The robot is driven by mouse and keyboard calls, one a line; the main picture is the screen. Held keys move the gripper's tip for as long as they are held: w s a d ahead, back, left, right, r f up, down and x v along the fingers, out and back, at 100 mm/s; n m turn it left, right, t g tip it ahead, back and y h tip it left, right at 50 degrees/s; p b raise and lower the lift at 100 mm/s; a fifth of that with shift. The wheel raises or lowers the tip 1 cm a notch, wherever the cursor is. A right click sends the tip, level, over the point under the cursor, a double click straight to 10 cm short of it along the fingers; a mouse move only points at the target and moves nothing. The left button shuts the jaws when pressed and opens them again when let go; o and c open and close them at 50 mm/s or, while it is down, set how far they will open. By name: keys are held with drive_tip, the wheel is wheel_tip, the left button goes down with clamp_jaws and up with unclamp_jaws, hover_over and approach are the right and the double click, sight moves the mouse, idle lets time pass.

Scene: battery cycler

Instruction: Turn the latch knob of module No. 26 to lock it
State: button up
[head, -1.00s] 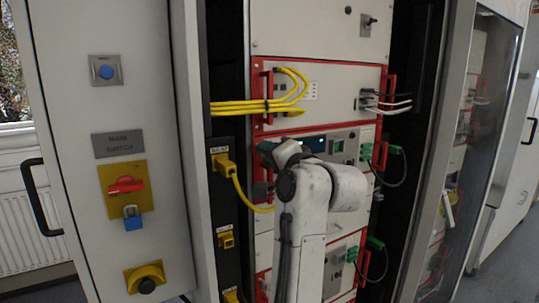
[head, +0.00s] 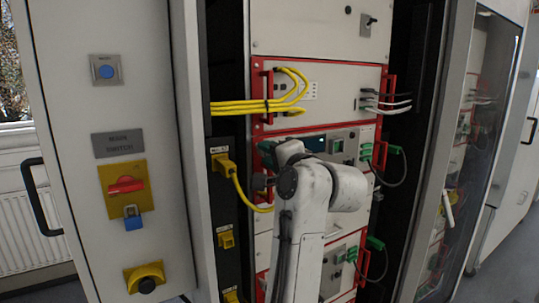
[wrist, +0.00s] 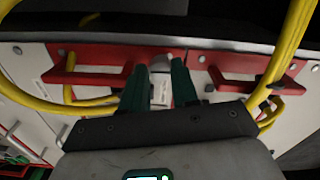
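A small grey knob (wrist: 163,58) sits on the red front edge of a module in the wrist view, between two red handles. I take it for the latch knob; no module number is readable. My gripper (wrist: 160,66) has its two green fingers apart, one to each side of the knob, with their tips close to it. Whether they touch it is unclear. A white label (wrist: 160,92) shows between the fingers. In the head view my own arm covers much of the red-framed module (head: 350,133), and the knob cannot be made out there.
Yellow cables (head: 255,106) run across the rack's left side, and in the wrist view they loop on both sides of my gripper (wrist: 290,45). Red handles (wrist: 88,75) stick out beside the fingers. A yellow plug (head: 222,163) and green connectors (head: 393,150) flank the modules.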

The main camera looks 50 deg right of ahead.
drive_tip(key=o, duration=0.4)
drive_tip(key=shift+f, duration=0.1)
